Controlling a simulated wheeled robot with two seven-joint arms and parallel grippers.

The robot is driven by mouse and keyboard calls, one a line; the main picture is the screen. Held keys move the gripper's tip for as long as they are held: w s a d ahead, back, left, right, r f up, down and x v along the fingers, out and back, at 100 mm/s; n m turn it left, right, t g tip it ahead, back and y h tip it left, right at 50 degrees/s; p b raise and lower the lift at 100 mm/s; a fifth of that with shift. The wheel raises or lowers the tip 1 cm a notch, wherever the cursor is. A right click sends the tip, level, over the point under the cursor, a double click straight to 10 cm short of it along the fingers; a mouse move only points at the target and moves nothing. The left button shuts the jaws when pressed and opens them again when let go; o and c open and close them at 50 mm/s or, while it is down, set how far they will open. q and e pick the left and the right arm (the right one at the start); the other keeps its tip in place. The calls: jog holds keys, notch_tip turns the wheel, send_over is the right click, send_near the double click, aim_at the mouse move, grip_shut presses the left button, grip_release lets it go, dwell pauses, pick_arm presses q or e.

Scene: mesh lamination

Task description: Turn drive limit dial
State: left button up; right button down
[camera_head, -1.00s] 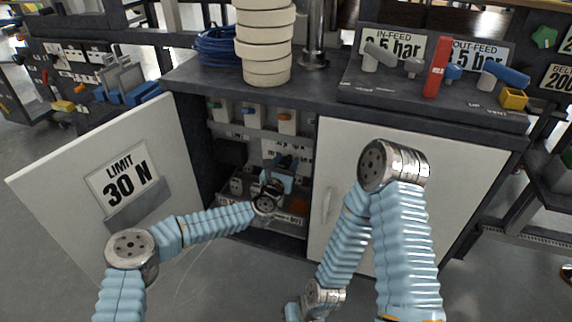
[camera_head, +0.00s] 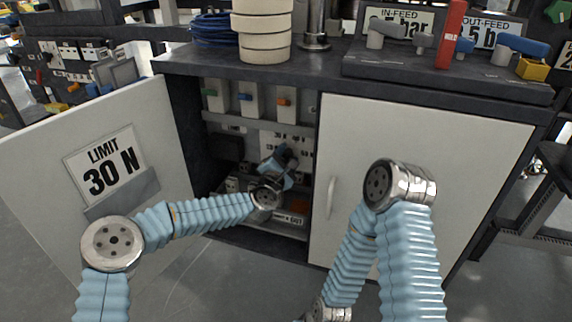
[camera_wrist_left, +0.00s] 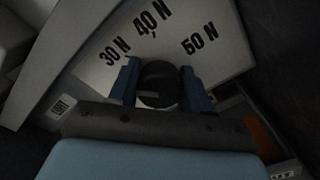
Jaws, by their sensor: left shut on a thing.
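The drive limit dial (camera_wrist_left: 158,76) is a dark round knob on a pale plate (camera_wrist_left: 104,72) marked 30 N, 40 N and a third figure that looks like 50 or 60 N. My left gripper (camera_wrist_left: 159,88) has its blue fingers on either side of the dial and is shut on it. Where the dial's pointer stands is not clear. In the head view my left gripper (camera_head: 283,162) is inside the open cabinet and hides the dial. The sign (camera_head: 104,167) on the open door reads LIMIT 30 N. My right gripper is out of view.
The open left cabinet door (camera_head: 45,150) stands beside my left arm. The closed right door (camera_head: 460,170) has a vertical handle (camera_head: 331,198). Switches (camera_head: 248,102) line the cabinet above my gripper. White rings (camera_head: 263,40) and blue cable (camera_head: 212,30) sit on top.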

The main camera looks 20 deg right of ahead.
pick_arm(q)
jog(key=shift+s+d+m+b, duration=0.15)
jog(key=shift+m+b, duration=0.5)
jog(key=shift+m, duration=0.35)
jog(key=o, duration=1)
jog(key=v, duration=1.3)
jog(key=shift+s+a, duration=0.25)
jog(key=shift+a, duration=0.05)
